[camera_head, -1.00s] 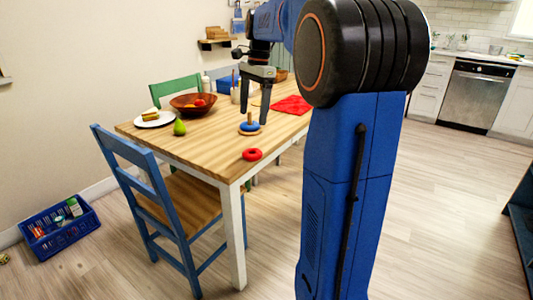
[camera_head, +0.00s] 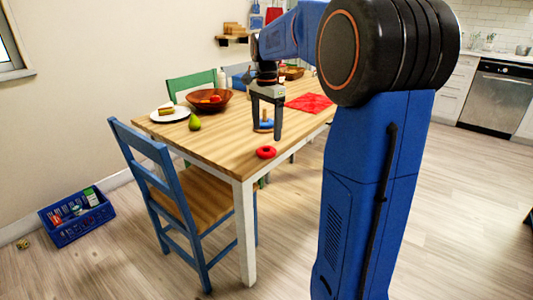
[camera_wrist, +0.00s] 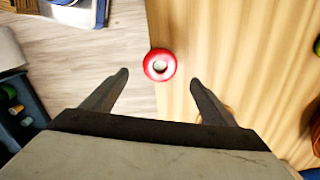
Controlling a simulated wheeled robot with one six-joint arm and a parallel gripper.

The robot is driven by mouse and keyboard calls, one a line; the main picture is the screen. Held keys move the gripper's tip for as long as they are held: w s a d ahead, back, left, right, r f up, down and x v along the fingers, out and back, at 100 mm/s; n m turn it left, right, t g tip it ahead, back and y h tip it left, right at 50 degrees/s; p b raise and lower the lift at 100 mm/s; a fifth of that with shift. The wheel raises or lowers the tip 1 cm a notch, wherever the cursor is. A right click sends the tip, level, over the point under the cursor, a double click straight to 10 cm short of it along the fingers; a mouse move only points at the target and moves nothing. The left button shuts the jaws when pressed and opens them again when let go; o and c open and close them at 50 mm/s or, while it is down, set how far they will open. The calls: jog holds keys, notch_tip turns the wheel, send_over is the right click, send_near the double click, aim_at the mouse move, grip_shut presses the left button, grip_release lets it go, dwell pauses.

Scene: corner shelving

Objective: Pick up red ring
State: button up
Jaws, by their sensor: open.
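The red ring (camera_head: 266,152) lies flat on the wooden table (camera_head: 215,146), close to its front edge. In the wrist view the red ring (camera_wrist: 159,65) lies beyond the fingertips, roughly midway between them, by the table's edge. My gripper (camera_head: 265,130) is open and empty, with its fingers pointing down over the table. It also shows in the wrist view (camera_wrist: 159,79), with the two fingers apart on either side of the ring's line. In the head view, a peg with a blue ring (camera_head: 265,124) stands behind the fingers, partly hidden by them.
A blue chair (camera_head: 163,172) stands at the table's near left side. A red mat (camera_head: 309,103) lies farther right. A blue crate (camera_head: 78,230) sits on the floor.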

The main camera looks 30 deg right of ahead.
jog(key=shift+d+f, duration=0.2)
jog(key=shift+f, duration=1.7)
jog(key=shift+d+f, duration=0.15)
jog(key=shift+f, duration=1.7)
jog(key=c, duration=1.1)
